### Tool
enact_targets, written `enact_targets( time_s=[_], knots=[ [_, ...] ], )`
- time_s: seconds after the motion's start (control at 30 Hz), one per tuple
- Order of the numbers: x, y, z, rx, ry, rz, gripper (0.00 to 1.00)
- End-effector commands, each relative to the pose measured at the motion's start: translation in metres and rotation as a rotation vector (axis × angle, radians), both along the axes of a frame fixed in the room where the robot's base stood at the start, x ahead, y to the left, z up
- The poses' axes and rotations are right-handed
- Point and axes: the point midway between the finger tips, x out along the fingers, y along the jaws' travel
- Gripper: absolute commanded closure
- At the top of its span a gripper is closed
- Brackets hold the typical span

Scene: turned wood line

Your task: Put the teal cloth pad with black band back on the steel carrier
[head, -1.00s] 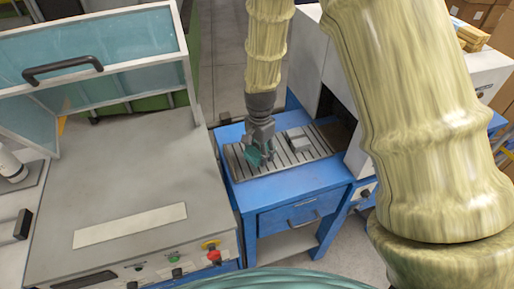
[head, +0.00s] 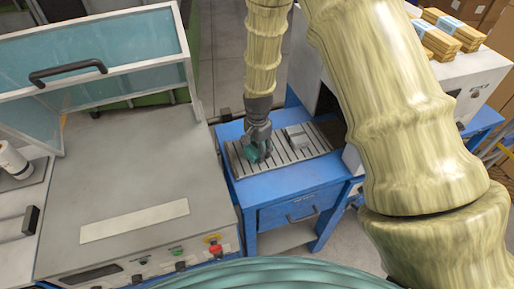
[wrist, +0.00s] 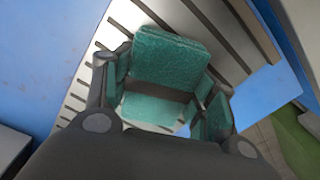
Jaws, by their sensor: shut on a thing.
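The teal cloth pad (head: 251,155) is in my gripper (head: 258,156), low over the slatted metal plate on the blue bench. In the wrist view the pad (wrist: 170,58) shows two teal faces with a dark band (wrist: 160,92) across them. The fingers stand on either side, and my gripper (wrist: 166,90) is shut on it. Whether the pad touches the plate I cannot tell. A small grey metal block (head: 298,138), possibly the steel carrier, sits on the plate to the right of my gripper, apart from it.
The slatted plate (head: 284,155) lies on the blue bench (head: 290,184). A white machine housing stands to the right, with wooden pieces (head: 440,35) on top. A grey worktop (head: 140,165) with a raised teal-glazed guard (head: 100,55) is at left.

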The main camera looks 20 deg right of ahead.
Motion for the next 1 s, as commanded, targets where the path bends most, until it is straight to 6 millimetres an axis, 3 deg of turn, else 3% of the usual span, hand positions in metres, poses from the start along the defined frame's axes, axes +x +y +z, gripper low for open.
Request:
enact_targets(
  time_s=[0.63,0.73,0.77,0.8,0.87,1.0],
  knots=[
    [-0.002,0.001,-0.016,0.000,0.005,0.000,0.73],
    [-0.003,0.001,-0.017,0.000,0.007,0.000,0.80],
    [-0.004,0.001,-0.018,0.001,0.008,0.000,0.38],
    [-0.004,0.002,-0.018,0.000,0.009,0.000,0.31],
    [-0.004,0.002,-0.018,0.001,0.009,0.001,0.22],
    [-0.004,0.002,-0.017,0.001,0.008,0.001,0.22]
  ],
)
